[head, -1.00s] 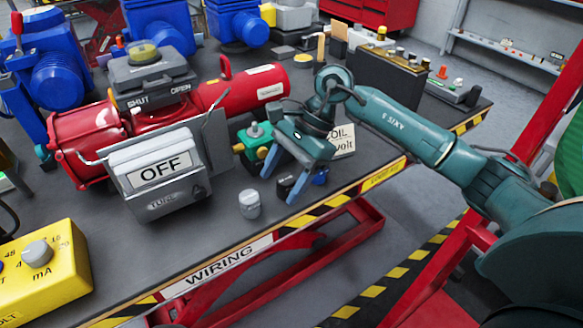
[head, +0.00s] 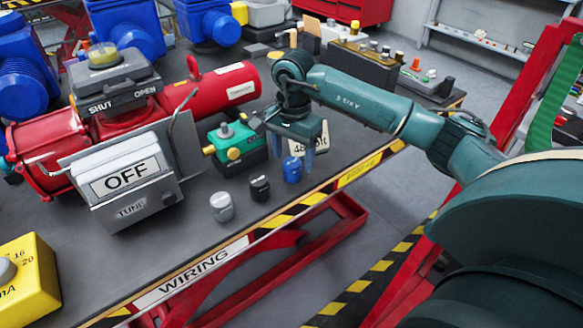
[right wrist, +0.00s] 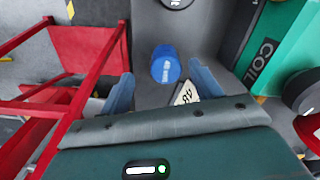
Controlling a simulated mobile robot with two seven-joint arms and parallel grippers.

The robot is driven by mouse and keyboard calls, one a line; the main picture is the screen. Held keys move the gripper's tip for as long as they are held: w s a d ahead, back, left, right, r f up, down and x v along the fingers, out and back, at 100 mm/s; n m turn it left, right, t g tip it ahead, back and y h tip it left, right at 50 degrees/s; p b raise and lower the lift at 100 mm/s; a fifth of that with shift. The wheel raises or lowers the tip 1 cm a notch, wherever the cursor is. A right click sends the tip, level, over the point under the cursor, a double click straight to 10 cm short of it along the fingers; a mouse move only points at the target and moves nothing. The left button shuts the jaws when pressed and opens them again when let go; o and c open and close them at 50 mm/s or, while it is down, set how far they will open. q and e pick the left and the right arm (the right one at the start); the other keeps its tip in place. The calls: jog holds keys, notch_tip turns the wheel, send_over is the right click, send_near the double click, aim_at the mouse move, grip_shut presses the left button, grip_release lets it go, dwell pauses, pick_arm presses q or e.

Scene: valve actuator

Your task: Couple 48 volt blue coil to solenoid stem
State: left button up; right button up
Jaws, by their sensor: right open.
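The blue coil (head: 292,169) stands on the bench at the right end of a row of small cylinders. My left gripper is out of view.
A black coil (head: 260,187) and a grey coil (head: 222,207) stand left of the blue one. A "48 volt" card (head: 312,139) is behind the gripper. The red actuator (head: 105,140) with its OFF box (head: 130,180) fills the left. The bench's striped edge (head: 290,212) is close in front.

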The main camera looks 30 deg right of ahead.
aim_at(291, 162)
jog(key=f, duration=0.5)
jog(key=shift+w+d+p, duration=0.1)
jog(key=shift+w+p, duration=0.25)
jog(key=shift+w, duration=0.05)
jog(key=shift+c, duration=0.4)
jog(key=c, duration=1.1)
